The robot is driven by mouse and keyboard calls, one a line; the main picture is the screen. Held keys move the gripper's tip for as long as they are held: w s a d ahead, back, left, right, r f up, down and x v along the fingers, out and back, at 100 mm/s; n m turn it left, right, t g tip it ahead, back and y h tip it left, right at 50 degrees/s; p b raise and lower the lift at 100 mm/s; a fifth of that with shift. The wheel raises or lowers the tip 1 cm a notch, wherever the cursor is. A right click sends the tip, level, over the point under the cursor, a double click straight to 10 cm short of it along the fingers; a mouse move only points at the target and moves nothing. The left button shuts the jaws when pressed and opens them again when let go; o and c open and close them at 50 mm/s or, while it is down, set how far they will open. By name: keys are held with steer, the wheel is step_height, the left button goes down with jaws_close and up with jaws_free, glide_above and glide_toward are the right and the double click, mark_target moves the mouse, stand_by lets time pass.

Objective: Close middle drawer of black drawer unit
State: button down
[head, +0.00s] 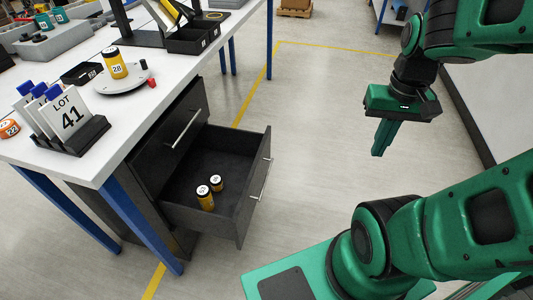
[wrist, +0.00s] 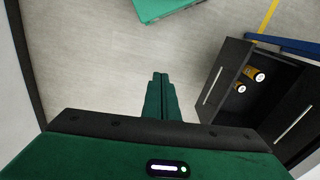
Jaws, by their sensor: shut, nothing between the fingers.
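The black drawer unit (head: 143,168) stands under the white workbench. One drawer (head: 236,228) is pulled well out, below a shut drawer with a bar handle (head: 187,128); whether more drawers lie below is hard to see. My gripper (head: 379,151) is shut and empty, pointing down in free air to the right of the open drawer, touching nothing.
The workbench (head: 120,120) has blue legs and carries a LOT 41 card stand (head: 72,118), a yellow jar on a round plate (head: 115,62) and black bins (head: 190,40). Bare floor (head: 310,110) lies between the drawer and my gripper. A pale-topped structure (head: 490,100) borders the right.

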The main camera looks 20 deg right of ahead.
steer(key=w+f+n+t, duration=0.1)
steer(key=w+f, duration=0.5)
steer(key=w, duration=0.3)
steer(key=t+y, duration=0.2)
steer(key=t, duration=0.4)
glide_toward(262, 155)
steer(key=shift+m, duration=0.4)
steer(key=f, duration=0.1)
steer(key=w+f, duration=0.2)
steer(key=f, duration=0.1)
steer(key=shift+w+d, duration=0.2)
steer(key=shift+d, duration=0.2)
steer(key=shift+w+a, duration=0.4)
steer(key=shift+a, duration=0.15)
